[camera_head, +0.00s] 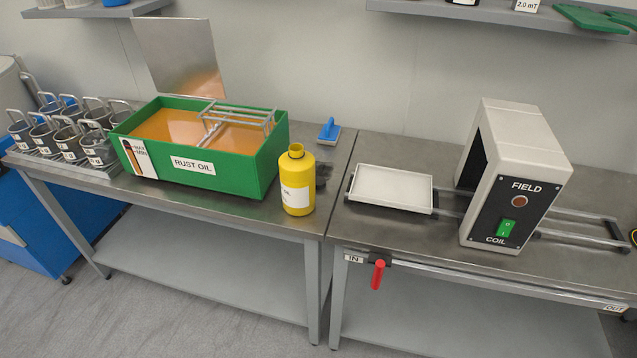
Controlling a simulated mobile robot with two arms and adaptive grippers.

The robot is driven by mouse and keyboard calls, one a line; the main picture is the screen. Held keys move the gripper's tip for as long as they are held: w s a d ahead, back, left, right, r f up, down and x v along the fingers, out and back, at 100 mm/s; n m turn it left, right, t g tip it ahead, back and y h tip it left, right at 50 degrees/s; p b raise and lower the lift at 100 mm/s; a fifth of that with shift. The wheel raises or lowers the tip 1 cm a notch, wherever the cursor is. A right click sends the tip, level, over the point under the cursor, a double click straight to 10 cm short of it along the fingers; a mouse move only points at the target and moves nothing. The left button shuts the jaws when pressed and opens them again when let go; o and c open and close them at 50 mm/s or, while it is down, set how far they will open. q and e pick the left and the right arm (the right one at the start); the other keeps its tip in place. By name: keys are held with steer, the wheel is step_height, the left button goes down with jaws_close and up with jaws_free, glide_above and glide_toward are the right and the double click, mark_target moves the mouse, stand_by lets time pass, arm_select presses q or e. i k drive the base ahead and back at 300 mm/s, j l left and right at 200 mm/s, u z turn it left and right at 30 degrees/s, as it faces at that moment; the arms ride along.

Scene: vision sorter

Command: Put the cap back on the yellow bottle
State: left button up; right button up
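The yellow bottle (298,172) stands upright near the front right corner of the left table, just right of the green box. Its neck shows a dark round opening at the top, and no cap is seen on it. A white label is on its front. A small dark object (323,174) sits partly hidden behind the bottle's right side; I cannot tell whether it is the cap. Neither of my grippers is in view.
A green rust oil box (205,183) with a wire rack stands left of the bottle. A blue-handled block (329,131) lies behind it. On the right table are a white tray (392,204) and the field coil (512,185). Several metal cups stand far left.

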mark_target(297, 166)
steer(key=l+u, duration=0.2)
steer(key=u, duration=0.2)
steer(key=i+l+u, duration=0.1)
steer(key=l+u, duration=0.35)
steer(key=u, duration=0.3)
